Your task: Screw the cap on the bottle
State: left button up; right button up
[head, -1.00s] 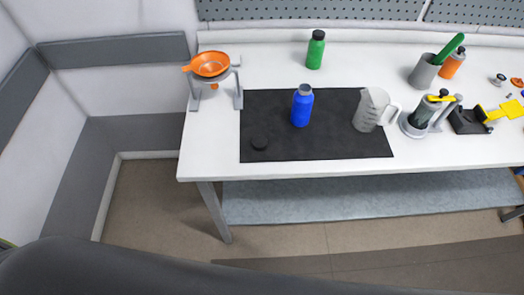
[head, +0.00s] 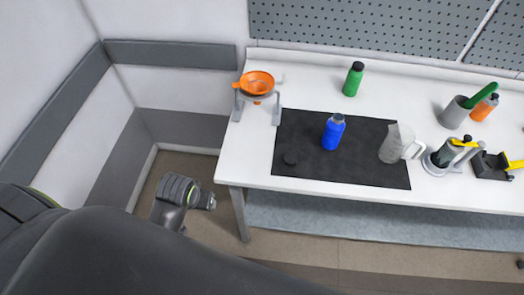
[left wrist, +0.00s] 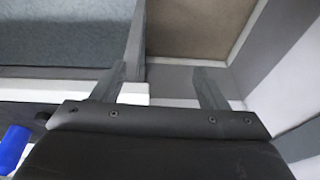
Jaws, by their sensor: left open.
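The blue bottle (head: 332,134) stands upright on the black mat, with a grey neck at its top. A small round black cap (head: 290,158) lies on the mat to the left of the bottle. In the left wrist view, part of the blue bottle (left wrist: 12,148) shows at the lower left, with a dark bit beside it that may be the cap. My left gripper (left wrist: 157,70) is open, its two fingers apart with nothing between them. In the head view, part of my left arm shows low, left of the table and away from the bottle. My right gripper is not in view.
The white table (head: 255,150) holds the black mat (head: 350,173). An orange funnel (head: 257,82) on a grey stand is at the left end. A clear jug (head: 391,146) stands right of the bottle, a green bottle (head: 353,79) behind. Floor left of the table is free.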

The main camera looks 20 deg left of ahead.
pick_arm(q)
jog(key=w+d+r+n+g, duration=0.1)
jog(key=w+d+r, duration=0.4)
jog(key=w, duration=0.3)
jog(key=w+d+r+n+g, duration=0.1)
jog(key=w+d+r, duration=0.3)
jog(key=w+d, duration=0.4)
jog(key=w+d+r+n+g+h, duration=0.1)
jog(key=w+d+r, duration=0.4)
jog(key=w, duration=0.5)
jog(key=shift+d+r+n+p, duration=0.3)
jog(key=shift+d+n, duration=0.3)
jog(key=shift+d, duration=0.45)
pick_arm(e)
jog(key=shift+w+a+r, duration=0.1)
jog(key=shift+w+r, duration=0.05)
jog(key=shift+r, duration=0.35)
